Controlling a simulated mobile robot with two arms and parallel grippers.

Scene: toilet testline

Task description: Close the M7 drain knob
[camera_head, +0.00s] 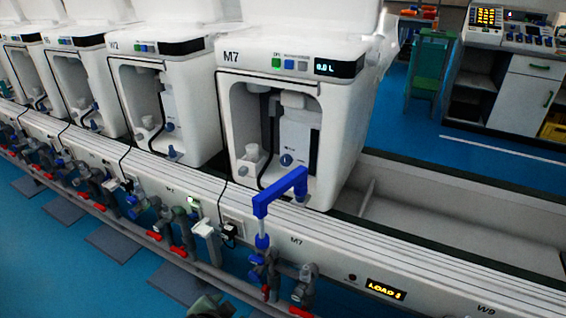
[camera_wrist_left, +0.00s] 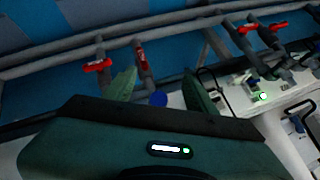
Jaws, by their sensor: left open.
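The M7 unit (camera_head: 290,90) is a white machine in the middle of the head view. I cannot tell which is the drain knob. My left gripper (camera_head: 210,304) shows partly at the bottom edge of the head view, left of this pipework. In the left wrist view its two green fingers (camera_wrist_left: 160,88) are apart, and a round blue knob (camera_wrist_left: 158,99) appears between them, without visible contact. My right gripper is not in view.
A blue bent pipe (camera_head: 280,190) rises in front of M7. Similar units and pipework continue to the left. A long grey pipe (camera_head: 215,272) runs along the bench front. Two red handles (camera_wrist_left: 97,66) (camera_wrist_left: 141,57) lie close to my left fingers in the wrist view.

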